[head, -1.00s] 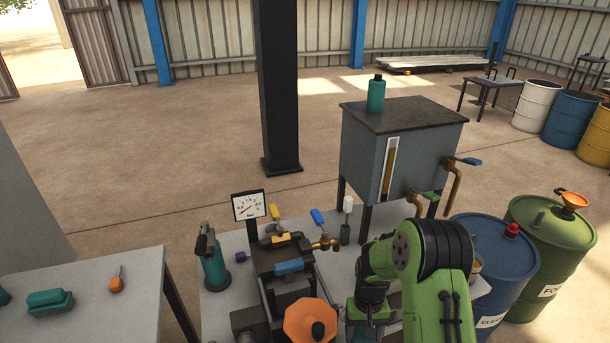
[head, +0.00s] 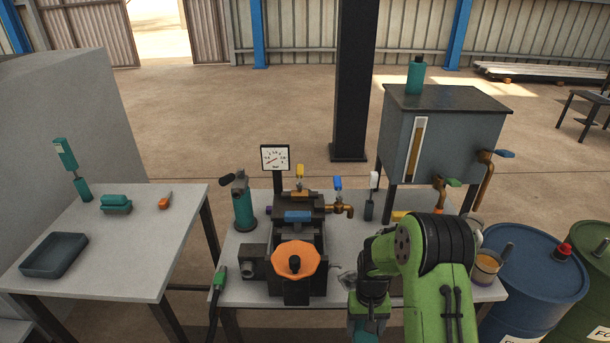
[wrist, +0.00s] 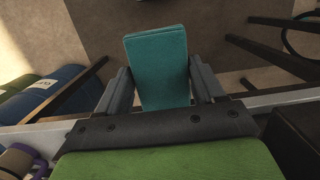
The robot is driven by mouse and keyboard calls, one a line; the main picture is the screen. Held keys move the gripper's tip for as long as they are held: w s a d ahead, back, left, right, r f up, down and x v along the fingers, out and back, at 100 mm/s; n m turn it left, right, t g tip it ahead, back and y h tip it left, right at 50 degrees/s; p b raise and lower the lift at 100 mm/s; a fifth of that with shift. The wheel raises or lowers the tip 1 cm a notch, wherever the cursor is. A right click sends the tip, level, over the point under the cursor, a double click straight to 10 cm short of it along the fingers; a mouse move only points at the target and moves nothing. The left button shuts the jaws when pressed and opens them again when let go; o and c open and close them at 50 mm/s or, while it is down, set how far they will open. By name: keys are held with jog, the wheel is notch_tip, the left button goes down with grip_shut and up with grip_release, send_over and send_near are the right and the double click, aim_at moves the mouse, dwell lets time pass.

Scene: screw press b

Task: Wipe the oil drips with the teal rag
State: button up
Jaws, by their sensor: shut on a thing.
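My gripper (wrist: 160,82) is shut on the teal rag (wrist: 158,50), a folded block held between the two fingers in the wrist view. The rag is over the gap in front of the bench edge there, with floor and bench legs below. In the head view a teal part, likely the rag (head: 364,330), shows at the bottom edge under my green arm. I cannot make out oil drips clearly. A small grey patch (head: 346,280) lies on the press bench (head: 330,293) between the press and my arm, but I cannot tell what it is.
The screw press (head: 297,245) with an orange handwheel stands mid-bench. A teal bottle jack (head: 243,205) is left of it, and a grey tank (head: 445,150) stands behind right. A side table (head: 140,255) holds a tray (head: 54,255) and a teal brush (head: 116,203). Drums (head: 530,275) stand right.

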jog(key=shift+w+a, duration=0.25)
jog(key=shift+a, duration=0.05)
notch_tip(320, 180, up, 4)
jog(key=p, duration=0.4)
jog(key=shift+s+d, duration=0.1)
jog(key=shift+d, duration=0.05)
notch_tip(320, 180, down, 4)
jog(key=b, duration=0.4)
jog(key=shift+f, duration=0.25)
jog(key=shift+r, duration=0.2)
jog(key=shift+r, duration=0.1)
